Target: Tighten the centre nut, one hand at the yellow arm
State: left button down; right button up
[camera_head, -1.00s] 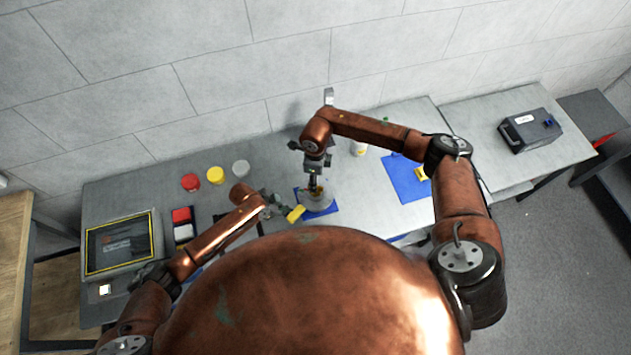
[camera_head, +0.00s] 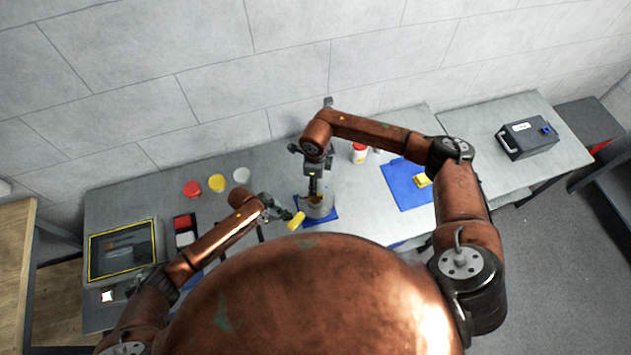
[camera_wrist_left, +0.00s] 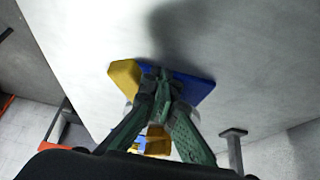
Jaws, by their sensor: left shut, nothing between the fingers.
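The hub dynamometer (camera_head: 321,208) is a round grey device on a blue mat (camera_head: 326,219) at mid-table. Its yellow arm (camera_head: 297,220) sticks out toward the lower left. My left gripper (camera_head: 283,209) is beside the yellow arm, on its left. In the left wrist view its green fingers (camera_wrist_left: 161,76) are shut and empty, with a yellow block (camera_wrist_left: 125,77) just left of the tips and blue matting (camera_wrist_left: 196,88) to the right. My right gripper (camera_head: 313,188) points down over the hub; its fingertips are too small to read. The centre nut is hidden beneath it.
Red (camera_head: 192,189), yellow (camera_head: 217,183) and white (camera_head: 242,175) round pieces lie at the back left. A red-topped jar (camera_head: 359,153) and a larger blue mat (camera_head: 405,190) are to the right. A dark case (camera_head: 528,138) sits further right.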

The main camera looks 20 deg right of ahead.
pick_arm(q)
notch_tip(320, 180, up, 6)
jog(key=p, duration=0.4)
jog(key=shift+w+a+r, duration=0.2)
jog(key=shift+w+a, duration=0.15)
jog(key=shift+w, duration=0.05)
dwell(0.3)
